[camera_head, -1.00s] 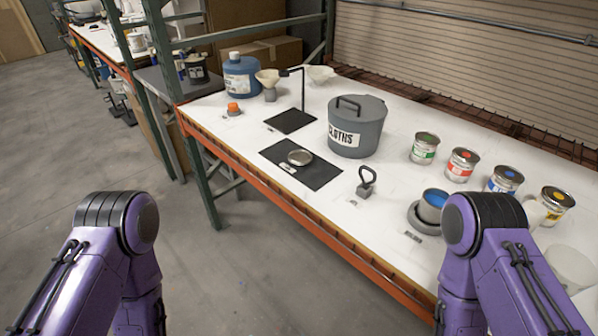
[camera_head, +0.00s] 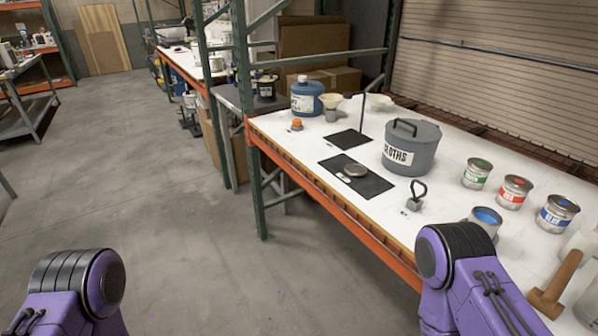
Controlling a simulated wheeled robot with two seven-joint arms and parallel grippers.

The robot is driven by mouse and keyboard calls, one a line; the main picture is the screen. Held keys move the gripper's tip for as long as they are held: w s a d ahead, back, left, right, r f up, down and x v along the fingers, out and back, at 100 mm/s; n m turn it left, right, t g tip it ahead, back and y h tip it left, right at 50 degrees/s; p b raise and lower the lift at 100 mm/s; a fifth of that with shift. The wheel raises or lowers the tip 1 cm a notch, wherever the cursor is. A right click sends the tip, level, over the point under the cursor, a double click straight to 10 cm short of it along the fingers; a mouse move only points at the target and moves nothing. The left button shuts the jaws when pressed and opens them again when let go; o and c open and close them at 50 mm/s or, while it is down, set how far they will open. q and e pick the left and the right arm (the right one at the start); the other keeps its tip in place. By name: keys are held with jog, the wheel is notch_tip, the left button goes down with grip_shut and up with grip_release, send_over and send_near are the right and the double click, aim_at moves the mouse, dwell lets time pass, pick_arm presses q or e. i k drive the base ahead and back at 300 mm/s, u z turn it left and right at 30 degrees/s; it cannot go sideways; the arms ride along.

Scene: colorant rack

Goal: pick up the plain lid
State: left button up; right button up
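A small round grey metal lid (camera_head: 355,171) lies flat on a black mat (camera_head: 373,186) on the white bench top. It has no visible marking, and I take it for the plain lid. A small white label (camera_head: 344,178) lies beside it on the mat. Only purple links of my two arms show, at the bottom left and bottom right. Neither gripper is in view, and both arm links are apart from the lid.
A grey bin marked CLOTHS (camera_head: 411,150) stands right of the mat. A weight with a loop handle (camera_head: 416,196) is in front of it. Several paint cans, including a red-labelled one (camera_head: 514,192), stand at right. A green rack post (camera_head: 246,120) rises at the bench's left end.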

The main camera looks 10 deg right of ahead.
aim_at(355, 170)
jog(key=u, duration=0.75)
jog(key=i, duration=1)
jog(key=z, duration=2.7)
